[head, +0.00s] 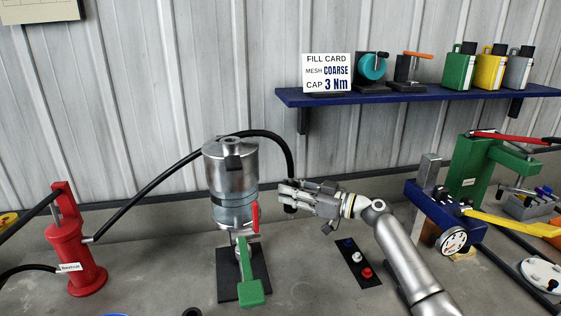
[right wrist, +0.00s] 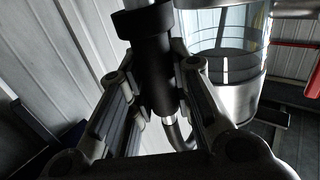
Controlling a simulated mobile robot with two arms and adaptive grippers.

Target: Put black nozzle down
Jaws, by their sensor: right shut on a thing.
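My right gripper (head: 291,194) is shut on the black nozzle, just right of the metal disperser column (head: 231,180). In the right wrist view the black nozzle (right wrist: 153,70) stands between the two fingers of the gripper (right wrist: 156,88), with a wider black collar at its top and a thin bent metal pipe at its lower end. In the head view only a small dark part of the nozzle (head: 290,209) shows below the fingers. A black hose (head: 270,135) arcs from the red pump (head: 76,245) over behind the column to the gripper. My left gripper is not in view.
A green-handled valve (head: 247,275) stands at the column's foot. A green press (head: 470,170) and a gauge (head: 454,240) are at right. A blue shelf (head: 420,95) hangs above.

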